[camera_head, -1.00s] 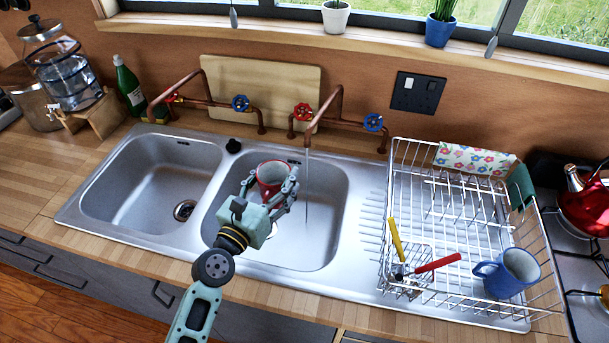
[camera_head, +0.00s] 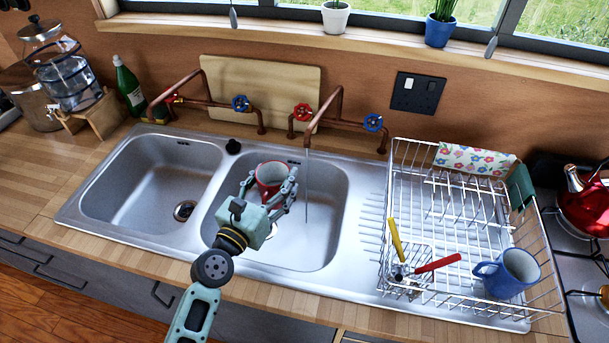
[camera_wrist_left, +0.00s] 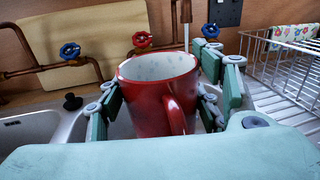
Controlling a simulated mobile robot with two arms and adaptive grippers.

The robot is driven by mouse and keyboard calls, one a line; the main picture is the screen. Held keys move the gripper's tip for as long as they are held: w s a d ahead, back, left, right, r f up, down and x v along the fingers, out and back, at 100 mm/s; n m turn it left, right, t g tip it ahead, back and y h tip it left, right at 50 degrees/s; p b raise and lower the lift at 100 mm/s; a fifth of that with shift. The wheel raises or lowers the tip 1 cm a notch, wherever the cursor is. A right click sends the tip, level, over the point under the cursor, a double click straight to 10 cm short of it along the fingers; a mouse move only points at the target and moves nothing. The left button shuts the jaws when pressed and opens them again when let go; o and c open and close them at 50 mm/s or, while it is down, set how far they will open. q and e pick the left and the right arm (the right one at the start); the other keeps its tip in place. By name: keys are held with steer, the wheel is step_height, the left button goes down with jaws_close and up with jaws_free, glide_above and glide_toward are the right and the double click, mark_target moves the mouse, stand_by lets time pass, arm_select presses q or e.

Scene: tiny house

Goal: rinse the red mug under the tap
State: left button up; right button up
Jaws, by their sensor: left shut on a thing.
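The red mug (camera_head: 270,176) is upright over the right sink basin (camera_head: 318,240), its pale inside visible from above. My left gripper (camera_head: 271,190) is shut on the mug, with fingers on both sides of it. In the left wrist view the mug (camera_wrist_left: 160,95) fills the middle, its handle toward the camera. The right copper tap (camera_head: 337,100) runs a thin stream of water (camera_head: 307,185) into the basin. The stream falls to the right of the mug, apart from it. My right gripper is not in view.
A wire dish rack (camera_head: 470,225) with a blue mug (camera_head: 510,272) stands right of the basin. The left basin (camera_head: 145,190) is empty. A cutting board (camera_head: 290,85) leans behind the taps. A green bottle (camera_head: 128,85) stands at the back left.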

arm_select(q)
steer(key=shift+r, duration=0.2)
steer(key=shift+s+a+r+p, duration=0.35)
steer(key=shift+a+r+p, duration=0.4)
steer(key=shift+a+p, duration=0.05)
steer(key=shift+s+a+r+p, duration=0.35)
steer(key=shift+a+r+p, duration=0.1)
steer(key=shift+a+r, duration=0.25)
steer(key=shift+s+a+r+p, duration=0.35)
steer(key=shift+a+r+p, duration=0.1)
steer(key=shift+a, duration=0.35)
